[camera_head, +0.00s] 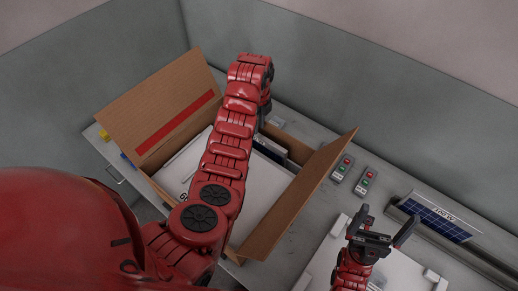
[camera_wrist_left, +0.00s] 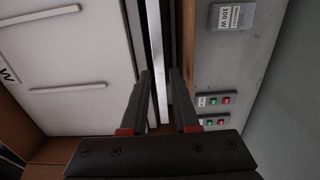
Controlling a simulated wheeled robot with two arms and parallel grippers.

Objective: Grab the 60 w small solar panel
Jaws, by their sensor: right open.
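A small solar panel (camera_head: 440,218) with blue cells and a white label strip leans in a rack on the right; its lettering is too small to read surely. In the box, a dark thin panel with a white edge (camera_head: 270,150) stands along the far wall. My right gripper (camera_head: 383,228) is open and empty, left of the small solar panel.
The open cardboard box (camera_head: 270,217) holds large white panels (camera_wrist_left: 70,75), and its flaps stand out. Two button boxes (camera_head: 342,168) (camera_head: 366,180) sit on the grey table right of it. A white housing (camera_head: 403,270) lies near my right gripper. A 300 W sign (camera_wrist_left: 231,16) is on the table.

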